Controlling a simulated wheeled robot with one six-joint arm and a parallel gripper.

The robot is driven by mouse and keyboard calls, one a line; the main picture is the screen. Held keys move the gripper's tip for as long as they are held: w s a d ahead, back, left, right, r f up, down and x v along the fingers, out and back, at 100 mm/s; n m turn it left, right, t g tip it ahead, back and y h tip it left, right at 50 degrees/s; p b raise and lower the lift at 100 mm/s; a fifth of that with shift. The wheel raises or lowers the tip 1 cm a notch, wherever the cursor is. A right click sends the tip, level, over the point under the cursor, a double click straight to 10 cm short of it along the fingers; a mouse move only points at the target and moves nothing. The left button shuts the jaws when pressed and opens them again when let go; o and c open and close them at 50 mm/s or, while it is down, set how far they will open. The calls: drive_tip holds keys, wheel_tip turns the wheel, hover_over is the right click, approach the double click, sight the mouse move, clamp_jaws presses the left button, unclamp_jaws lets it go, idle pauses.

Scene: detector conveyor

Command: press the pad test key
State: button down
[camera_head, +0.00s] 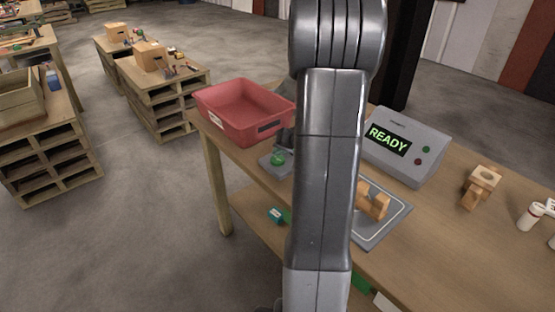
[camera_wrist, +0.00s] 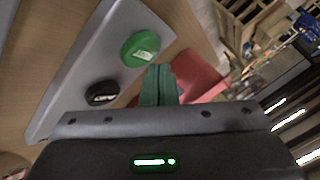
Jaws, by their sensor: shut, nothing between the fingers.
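In the wrist view a grey key box (camera_wrist: 75,75) carries a round green key (camera_wrist: 140,48) with a pale mark and a dark round key (camera_wrist: 102,92) with a pale mark. My gripper (camera_wrist: 158,70) has its two dark green fingers together, with nothing between them. The fingertips show right beside the lower edge of the green key; I cannot tell whether they touch it. In the head view the green key (camera_head: 278,158) shows on the box just left of my arm, which hides the box's right part and my gripper.
A red tray (camera_head: 212,113) stands at the table's left end. A grey console (camera_head: 428,165) reads READY. A grey pad (camera_head: 395,222) bears a wooden piece (camera_head: 376,203), partly behind my arm. Another wooden piece (camera_head: 480,185) and a white bottle (camera_head: 530,215) stand at right.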

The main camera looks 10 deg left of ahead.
sight(280, 161)
drive_tip(key=shift+f+b, duration=0.2)
drive_tip(key=shift+b, duration=0.1)
drive_tip(key=shift+f+b, duration=0.3)
drive_tip(key=shift+b, duration=0.2)
drive_tip(key=shift+f+b, duration=0.35)
drive_tip(key=shift+b, duration=0.25)
idle(0.6)
drive_tip(key=shift+r, duration=0.1)
drive_tip(key=shift+r+p, duration=0.35)
drive_tip(key=shift+r, duration=0.4)
drive_tip(key=shift+r+p, duration=1.4)
drive_tip(key=shift+r, duration=1.1)
drive_tip(key=shift+f, duration=0.1)
